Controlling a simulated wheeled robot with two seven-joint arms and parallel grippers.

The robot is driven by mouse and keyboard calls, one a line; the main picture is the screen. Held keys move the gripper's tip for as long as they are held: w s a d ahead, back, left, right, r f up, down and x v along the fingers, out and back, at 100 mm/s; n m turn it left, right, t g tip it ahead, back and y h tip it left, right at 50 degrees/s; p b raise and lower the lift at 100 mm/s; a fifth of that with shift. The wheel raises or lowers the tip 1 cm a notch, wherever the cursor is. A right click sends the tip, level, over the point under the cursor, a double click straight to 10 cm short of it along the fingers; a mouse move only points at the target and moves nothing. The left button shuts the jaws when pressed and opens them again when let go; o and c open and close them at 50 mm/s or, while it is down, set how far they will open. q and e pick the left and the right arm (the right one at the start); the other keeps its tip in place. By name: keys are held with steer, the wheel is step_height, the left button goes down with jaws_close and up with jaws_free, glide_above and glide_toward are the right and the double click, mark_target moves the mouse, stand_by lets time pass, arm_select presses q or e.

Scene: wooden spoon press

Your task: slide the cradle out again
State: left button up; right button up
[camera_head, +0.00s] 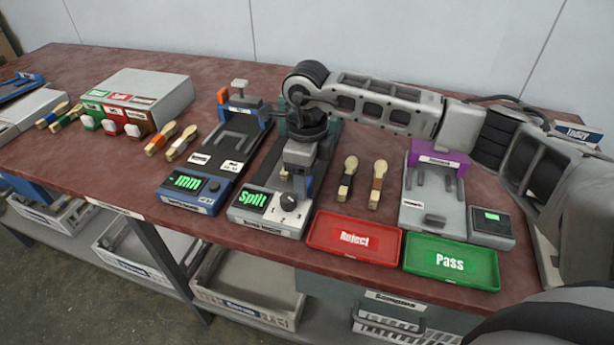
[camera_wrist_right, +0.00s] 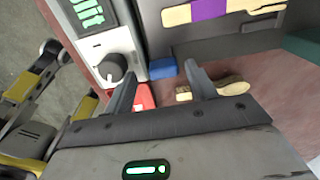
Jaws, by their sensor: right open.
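The grey station with a green "Split" display (camera_head: 254,202) stands at the middle of the bench; its display also shows in the wrist view (camera_wrist_right: 87,12). My right gripper (camera_head: 298,190) is over this station's front, pointing down, and hides much of it. In the wrist view its fingers (camera_wrist_right: 160,70) are apart with nothing clamped. A small blue block (camera_wrist_right: 163,68) shows between the fingertips; I cannot tell whether it belongs to the cradle or whether they touch it. Beyond it a wooden piece with a purple band (camera_wrist_right: 215,10) lies on a dark grey part. My left gripper is not in view.
A red Reject tray (camera_head: 354,238) and a green Pass tray (camera_head: 451,262) lie at the front right. Two wooden spoons (camera_head: 348,178) (camera_head: 377,184) lie just right of the station. A blue-fronted "mm" station (camera_head: 186,184) is at left, a purple-topped one (camera_head: 437,160) at right.

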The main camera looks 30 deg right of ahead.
step_height(320, 180, up, 15)
steer(key=shift+b, duration=0.45)
stand_by(0.3)
